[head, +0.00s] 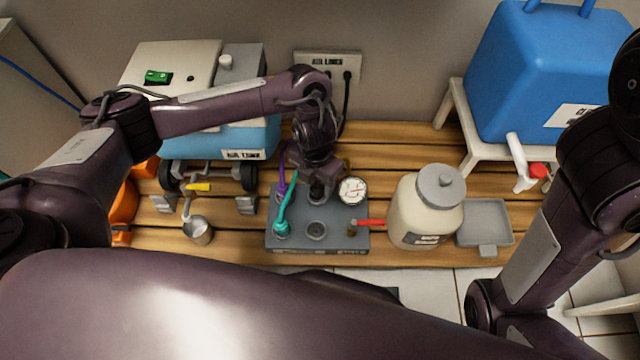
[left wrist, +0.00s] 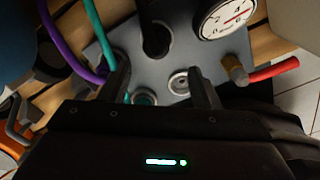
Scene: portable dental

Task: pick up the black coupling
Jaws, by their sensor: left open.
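The black coupling (left wrist: 155,40) stands upright on the top of a grey control box (head: 345,240), with a black hose rising from it. In the left wrist view it is just beyond and between my left gripper's fingertips. My left gripper (head: 318,183) is open and points down over the back of the box; in the left wrist view its two fingers (left wrist: 160,64) are apart, with nothing gripped. In the head view my left gripper mostly hides the coupling. My right gripper is out of view.
A teal hose coupling (head: 281,226), a purple hose (head: 281,170), an empty socket (head: 316,230) and a pressure gauge (head: 352,190) crowd the box. A metal cup (head: 198,231) stands left; a grey tray (head: 485,212) lies right.

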